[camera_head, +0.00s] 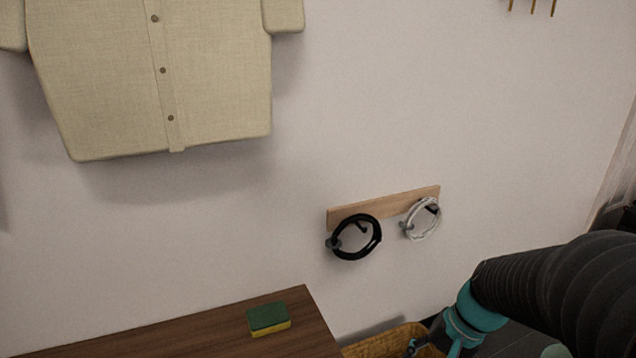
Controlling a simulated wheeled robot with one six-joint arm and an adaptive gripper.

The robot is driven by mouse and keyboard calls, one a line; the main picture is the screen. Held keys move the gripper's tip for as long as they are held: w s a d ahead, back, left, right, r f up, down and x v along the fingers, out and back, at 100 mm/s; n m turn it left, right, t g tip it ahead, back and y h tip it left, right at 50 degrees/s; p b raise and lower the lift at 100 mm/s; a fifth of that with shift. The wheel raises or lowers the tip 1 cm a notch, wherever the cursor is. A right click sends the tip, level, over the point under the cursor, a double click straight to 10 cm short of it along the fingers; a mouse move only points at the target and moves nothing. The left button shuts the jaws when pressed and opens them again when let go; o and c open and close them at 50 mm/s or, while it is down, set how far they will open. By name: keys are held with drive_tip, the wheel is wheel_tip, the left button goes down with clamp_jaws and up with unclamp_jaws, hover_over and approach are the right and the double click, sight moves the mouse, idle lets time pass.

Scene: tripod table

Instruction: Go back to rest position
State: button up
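My gripper (428,342) shows only in part at the bottom edge, right of centre, in the head view. It is at the end of my dark, ribbed arm with teal joints, which comes in from the right. The gripper is in front of or over a wicker basket (385,346); I cannot tell which. Its fingertips are small and partly cut off by the frame edge, so I cannot tell whether they are open or shut, or whether they hold anything.
A brown wooden top (215,335) at the lower left bears a green and yellow sponge (268,319). A wooden wall rack (385,206) carries a black coil (345,253) and a white coil (424,233). A beige shirt (150,85) hangs upper left. The wall between is bare.

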drive_tip(key=s+a+r+n+t+h, duration=0.3)
drive_tip(key=s+r+n, duration=0.3)
drive_tip(key=r, duration=0.7)
drive_tip(key=shift+s+a+t+h+p, duration=0.2)
drive_tip(key=shift+s+t+h+p, duration=0.25)
drive_tip(key=shift+t, duration=0.45)
